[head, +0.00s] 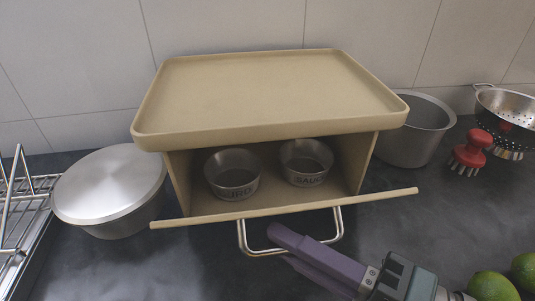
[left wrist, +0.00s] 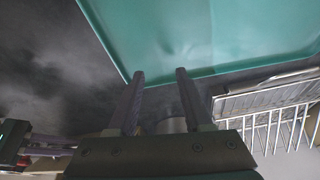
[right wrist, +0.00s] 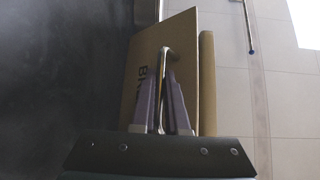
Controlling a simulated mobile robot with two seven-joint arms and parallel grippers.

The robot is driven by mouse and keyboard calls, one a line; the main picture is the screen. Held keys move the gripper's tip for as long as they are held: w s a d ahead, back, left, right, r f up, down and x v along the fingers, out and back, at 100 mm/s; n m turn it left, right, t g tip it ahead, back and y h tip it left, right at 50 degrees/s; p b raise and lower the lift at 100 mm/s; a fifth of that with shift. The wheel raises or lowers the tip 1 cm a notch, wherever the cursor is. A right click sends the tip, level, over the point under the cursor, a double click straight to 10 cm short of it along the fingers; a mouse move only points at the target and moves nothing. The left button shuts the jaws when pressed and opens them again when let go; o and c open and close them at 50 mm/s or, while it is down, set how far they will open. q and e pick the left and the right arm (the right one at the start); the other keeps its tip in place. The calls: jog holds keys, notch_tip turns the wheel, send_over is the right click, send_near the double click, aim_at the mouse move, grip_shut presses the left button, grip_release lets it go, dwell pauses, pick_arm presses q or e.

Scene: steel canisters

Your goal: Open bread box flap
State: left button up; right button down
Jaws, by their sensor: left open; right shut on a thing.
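The tan bread box (head: 270,90) stands on the dark counter in the head view. Its flap (head: 372,197) is swung part way open and shows nearly edge-on in front of the opening. The steel handle (head: 338,226) sticks out from the flap. My right gripper (head: 277,240) is at the handle, below the flap.
Two steel bowls, one (head: 233,173) left and one (head: 306,162) right, stand inside the box. A lidded pot (head: 110,185) and wire rack (head: 25,205) are left. A deep pot (head: 418,130), red brush (head: 472,150) and colander (head: 508,115) are right. A teal tray (left wrist: 180,35) is near my left gripper.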

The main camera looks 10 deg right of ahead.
jog(key=c, duration=0.9)
grip_release()
jog(key=v, duration=1)
jog(key=shift+r, duration=0.1)
